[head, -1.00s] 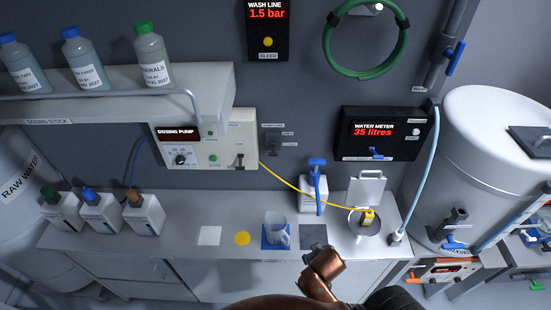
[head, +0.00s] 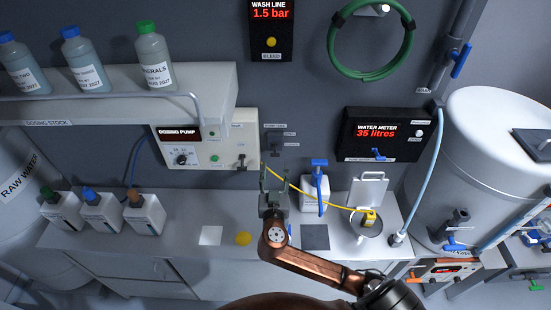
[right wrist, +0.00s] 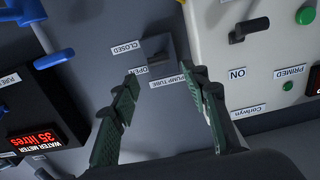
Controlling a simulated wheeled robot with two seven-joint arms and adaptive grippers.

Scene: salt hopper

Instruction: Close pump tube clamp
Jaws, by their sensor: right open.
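The pump tube clamp (head: 274,139) is a small dark grey lever unit on the wall, right of the dosing pump (head: 205,145). In the right wrist view the clamp (right wrist: 162,48) lies ahead of the fingertips, with CLOSED, OPEN and PUMP TUBE labels around it. Its dark lever sits near the OPEN label; its exact position is hard to tell. My right gripper (head: 274,172) is open and empty, just below the clamp in the head view and apart from it. Its two green fingers (right wrist: 162,90) stand wide apart in the wrist view. My left gripper is not in view.
A yellow tube (head: 330,204) runs from the pump to a yellow fitting at a cup, passing close to my right gripper. A white container (head: 315,192) with a blue handle stands to the right. The water meter (head: 382,134) is further right; a shelf (head: 120,95) holds bottles.

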